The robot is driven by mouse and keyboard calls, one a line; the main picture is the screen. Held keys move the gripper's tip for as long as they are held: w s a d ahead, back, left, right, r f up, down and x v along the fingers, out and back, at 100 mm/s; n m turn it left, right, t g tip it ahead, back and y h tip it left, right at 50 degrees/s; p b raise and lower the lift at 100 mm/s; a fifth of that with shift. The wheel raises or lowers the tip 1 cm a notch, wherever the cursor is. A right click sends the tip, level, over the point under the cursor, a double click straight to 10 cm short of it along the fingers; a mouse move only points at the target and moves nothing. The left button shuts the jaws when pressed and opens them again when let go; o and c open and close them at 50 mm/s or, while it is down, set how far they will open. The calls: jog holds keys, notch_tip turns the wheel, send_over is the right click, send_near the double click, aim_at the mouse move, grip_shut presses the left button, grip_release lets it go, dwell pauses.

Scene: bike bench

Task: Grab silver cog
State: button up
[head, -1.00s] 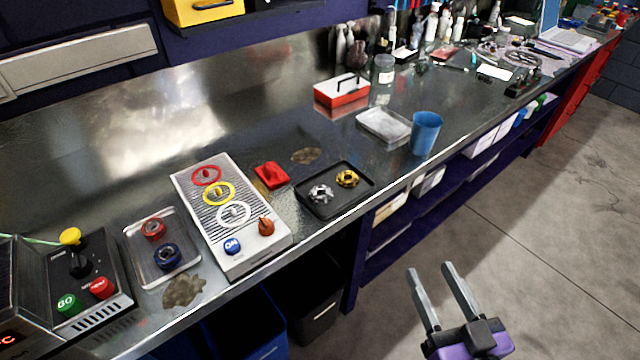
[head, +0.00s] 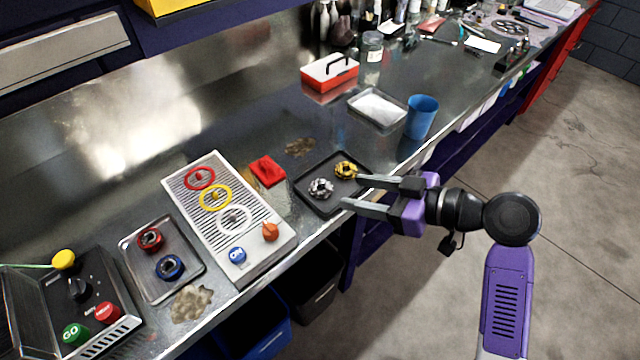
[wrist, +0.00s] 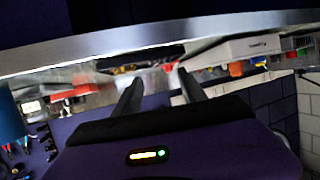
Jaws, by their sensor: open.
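The silver cog (head: 320,188) lies in a black tray (head: 318,208) near the bench's front edge. A gold cog (head: 346,170) lies beside it in the same tray, behind and to the right. My gripper (head: 352,192) is open and empty, its two fingers pointing left toward the tray from its right side. The fingertips are close to the cogs in the head view, but their height above the tray is hard to tell. The gripper (wrist: 155,82) also shows in the wrist view, fingers apart; I cannot make out the silver cog there.
A white panel (head: 262,262) with coloured rings stands left of the tray, with a red block (head: 267,171) behind. A metal tray (head: 133,270) holds a red and a blue part. A blue cup (head: 421,117) stands behind my gripper.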

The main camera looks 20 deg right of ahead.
aim_at(317, 186)
jog(key=shift+p+x, duration=0.7)
jog(key=shift+x, duration=3.25)
jog(key=shift+s, duration=0.1)
jog(key=c, duration=1.1)
jog(key=shift+o, duration=0.2)
jog(key=shift+r, duration=0.1)
